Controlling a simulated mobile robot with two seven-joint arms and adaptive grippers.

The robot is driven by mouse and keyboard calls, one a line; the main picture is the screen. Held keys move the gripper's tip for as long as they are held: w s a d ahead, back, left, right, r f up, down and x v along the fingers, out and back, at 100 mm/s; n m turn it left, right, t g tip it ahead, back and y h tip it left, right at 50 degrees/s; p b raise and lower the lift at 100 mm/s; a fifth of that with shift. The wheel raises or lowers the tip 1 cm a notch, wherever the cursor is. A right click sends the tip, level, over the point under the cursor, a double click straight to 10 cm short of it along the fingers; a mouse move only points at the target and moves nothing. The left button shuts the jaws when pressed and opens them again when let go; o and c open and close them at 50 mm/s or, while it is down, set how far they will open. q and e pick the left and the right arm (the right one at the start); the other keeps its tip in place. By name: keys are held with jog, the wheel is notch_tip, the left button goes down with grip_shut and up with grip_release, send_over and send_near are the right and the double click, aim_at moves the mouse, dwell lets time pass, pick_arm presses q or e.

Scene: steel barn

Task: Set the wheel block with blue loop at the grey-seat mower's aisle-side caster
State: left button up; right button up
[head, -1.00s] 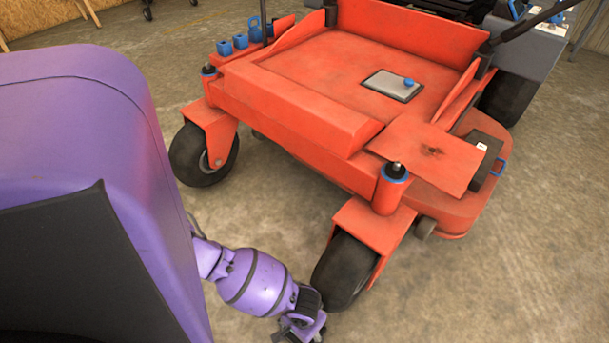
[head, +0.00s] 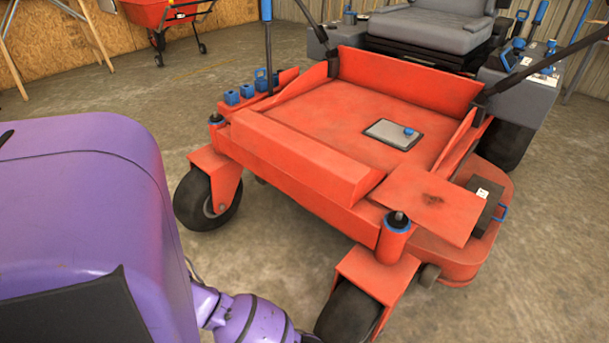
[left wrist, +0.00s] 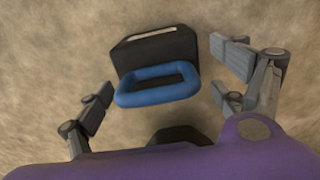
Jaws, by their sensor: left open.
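The wheel block (left wrist: 160,50), dark with a pale strip on its upper edge, shows in the left wrist view against the bare floor. Its blue loop (left wrist: 157,84) faces my left gripper (left wrist: 163,96). The gripper is open, with a finger on either side of the loop and a gap to each. The grey-seat mower (head: 300,155) is red, with its grey seat (head: 430,30) at the back. Its two front casters are the left one (head: 207,199) and the nearer right one (head: 347,312); the frame's bottom edge cuts off the right one. My left gripper is below the head view.
A dark box with a blue handle (head: 487,205) sits on the mower's right deck. Small blue pieces (head: 240,92) line its left side. A red cart (head: 165,15) stands at the back left. Concrete floor (head: 510,290) is clear on the right.

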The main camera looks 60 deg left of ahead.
pick_arm(q)
notch_tip(320, 180, up, 9)
jog(key=p, duration=0.4)
jog(key=shift+f, duration=0.1)
jog(key=shift+r, duration=0.4)
pick_arm(e)
jog(key=shift+m, duration=0.3)
jog(key=v, duration=0.4)
jog(key=shift+w+a+r, duration=0.25)
jog(key=shift+w+r, duration=0.05)
jog(key=shift+r, duration=0.15)
pick_arm(q)
jog(key=shift+p, duration=0.3)
pick_arm(e)
jog(key=shift+w, duration=0.25)
